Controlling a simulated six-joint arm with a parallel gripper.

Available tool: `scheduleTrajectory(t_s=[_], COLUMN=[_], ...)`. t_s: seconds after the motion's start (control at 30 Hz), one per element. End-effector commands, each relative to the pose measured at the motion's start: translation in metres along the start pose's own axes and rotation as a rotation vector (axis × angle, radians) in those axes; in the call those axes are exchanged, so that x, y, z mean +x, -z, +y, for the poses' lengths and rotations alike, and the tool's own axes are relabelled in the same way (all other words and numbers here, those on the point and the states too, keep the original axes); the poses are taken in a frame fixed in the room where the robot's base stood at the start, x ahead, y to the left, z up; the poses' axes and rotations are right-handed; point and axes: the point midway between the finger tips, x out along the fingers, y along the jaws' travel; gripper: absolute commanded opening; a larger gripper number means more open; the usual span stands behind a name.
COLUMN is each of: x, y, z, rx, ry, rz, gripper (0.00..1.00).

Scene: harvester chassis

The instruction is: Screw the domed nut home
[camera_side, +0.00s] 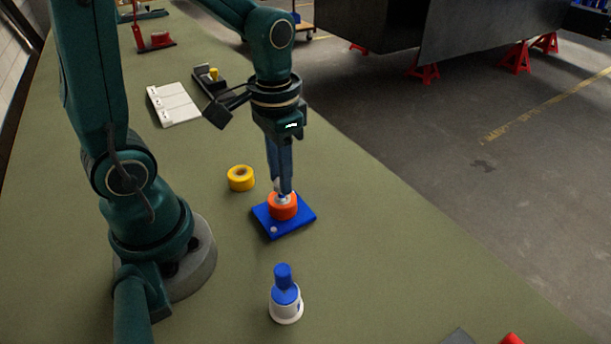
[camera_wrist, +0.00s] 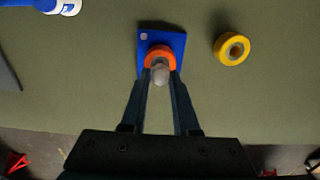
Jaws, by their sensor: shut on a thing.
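The domed nut shows as a small pale grey dome (camera_wrist: 160,74) between my fingertips in the wrist view. My gripper (camera_side: 284,192) points straight down and is shut on it; it also shows in the wrist view (camera_wrist: 160,78). An orange round piece (camera_side: 283,208) sits directly below the nut, on a blue square plate (camera_side: 296,224). In the wrist view the orange piece (camera_wrist: 154,52) shows as a ring just beyond the dome. The thread and any gap between nut and orange piece are hidden.
A yellow ring (camera_side: 241,178) lies left of the plate. A white and blue bottle (camera_side: 285,304) stands in front. A white sectioned tray (camera_side: 174,104) and a dark holder (camera_side: 211,78) lie farther back. The green bench (camera_side: 390,235) is clear right of the plate.

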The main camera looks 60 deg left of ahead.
Motion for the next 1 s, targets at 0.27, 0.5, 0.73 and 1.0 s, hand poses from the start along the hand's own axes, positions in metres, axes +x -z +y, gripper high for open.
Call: scheduleTrajectory(t_s=[0.27,0.5,0.73,1.0], x=[0.008,0.012,0.012,0.011], y=[0.0,0.0,0.0,0.0], z=[0.0,0.0,0.0,0.0], rx=[0.0,0.0,0.0,0.0], ry=[0.0,0.0,0.0,0.0], rz=[-0.001,-0.001,0.0,0.0], gripper=[0.0,0.0,0.0,0.0])
